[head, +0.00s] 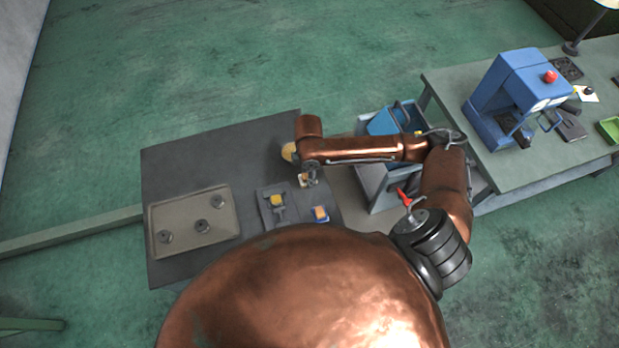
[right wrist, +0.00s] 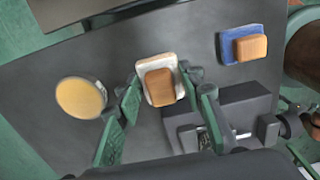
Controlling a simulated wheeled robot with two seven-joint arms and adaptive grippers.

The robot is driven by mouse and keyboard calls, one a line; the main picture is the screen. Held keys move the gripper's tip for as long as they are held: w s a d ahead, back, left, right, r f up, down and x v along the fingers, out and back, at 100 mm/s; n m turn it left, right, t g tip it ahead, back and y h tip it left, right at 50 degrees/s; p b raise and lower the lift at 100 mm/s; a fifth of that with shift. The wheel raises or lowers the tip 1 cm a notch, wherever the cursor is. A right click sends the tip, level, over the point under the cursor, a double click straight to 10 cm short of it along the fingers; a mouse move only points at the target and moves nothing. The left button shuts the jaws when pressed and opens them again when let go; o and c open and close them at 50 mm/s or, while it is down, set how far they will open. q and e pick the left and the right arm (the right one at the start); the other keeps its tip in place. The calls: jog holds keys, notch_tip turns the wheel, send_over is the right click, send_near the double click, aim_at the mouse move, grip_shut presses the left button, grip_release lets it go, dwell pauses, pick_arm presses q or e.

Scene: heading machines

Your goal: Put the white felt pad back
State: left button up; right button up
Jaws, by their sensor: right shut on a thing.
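The white felt pad (right wrist: 151,65) has a tan block (right wrist: 160,82) on its top as a grip. In the right wrist view it sits between the two green-padded fingers of my right gripper (right wrist: 161,80), which is shut on it. In the head view my right gripper (head: 308,180) points down over the right part of the dark mat (head: 215,145), and the pad is mostly hidden beneath it. I cannot tell whether the pad touches the mat. My left gripper is not in view.
A blue pad with an orange block (head: 320,213) lies close by, and a round yellow-topped piece (right wrist: 80,97) lies opposite. A dark fixture (head: 268,213) and a beige tray (head: 215,236) with three dark pieces are left. Blue bin (head: 385,122) and blue machine (head: 515,85) stand right.

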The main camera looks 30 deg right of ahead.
jog(key=shift+w+d+f, duration=0.2)
jog(key=shift+d+f, duration=0.05)
jog(key=shift+f, duration=1.8)
jog(key=shift+f+p, duration=0.1)
jog(key=shift+p, duration=0.2)
jog(key=o, duration=1)
jog(key=shift+w, duration=0.1)
notch_tip(320, 180, up, 12)
jog(key=shift+r+b, duration=0.15)
jog(key=shift+b, duration=0.15)
